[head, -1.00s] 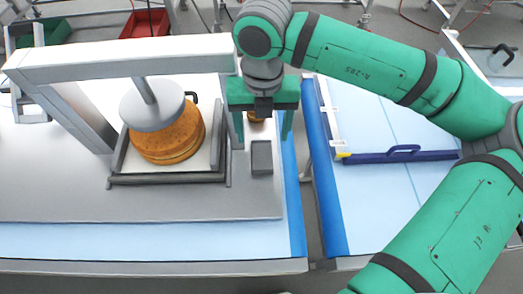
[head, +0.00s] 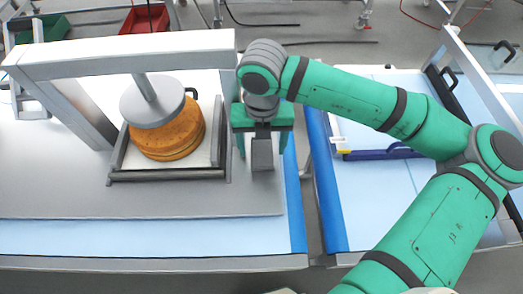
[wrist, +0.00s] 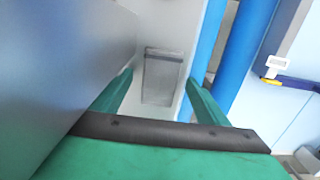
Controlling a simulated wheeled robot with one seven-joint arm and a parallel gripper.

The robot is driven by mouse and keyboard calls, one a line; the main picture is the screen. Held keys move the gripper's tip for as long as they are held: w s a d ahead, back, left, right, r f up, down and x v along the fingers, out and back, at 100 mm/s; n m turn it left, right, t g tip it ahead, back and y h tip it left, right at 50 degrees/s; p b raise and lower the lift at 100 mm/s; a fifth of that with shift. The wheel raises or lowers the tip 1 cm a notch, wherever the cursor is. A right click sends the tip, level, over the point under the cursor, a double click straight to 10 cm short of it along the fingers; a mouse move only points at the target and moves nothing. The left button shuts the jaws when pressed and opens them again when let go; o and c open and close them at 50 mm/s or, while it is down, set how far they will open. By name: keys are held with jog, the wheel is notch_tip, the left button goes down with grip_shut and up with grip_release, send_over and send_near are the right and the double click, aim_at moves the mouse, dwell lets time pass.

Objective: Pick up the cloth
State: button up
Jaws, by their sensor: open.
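A grey rectangular piece (head: 262,156) lies on the workbench to the right of the press. It may be the folded cloth; I see nothing else like a cloth.
A press frame (head: 120,50) stands close on the left, its round plate (head: 152,102) over a brown round (head: 172,138) in a tray (head: 165,177). A blue-edged table (head: 380,200) stands to the right across a gap. The bench front is clear.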

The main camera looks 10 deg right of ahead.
aim_at(263, 150)
jog(key=shift+s, duration=0.1)
jog(key=c, duration=1.1)
jog(key=shift+c, duration=0.2)
jog(key=shift+r, duration=0.2)
jog(key=shift+r, duration=0.2)
notch_tip(263, 150, up, 3)
jog(key=shift+d, duration=0.15)
jog(key=s+d, duration=0.1)
jog(key=d, duration=0.7)
jog(key=s+d, duration=0.2)
jog(key=d, duration=0.7)
jog(key=shift+s+d, duration=0.2)
jog(key=shift+s, duration=0.1)
jog(key=shift+o, duration=0.5)
jog(key=shift+f, duration=0.15)
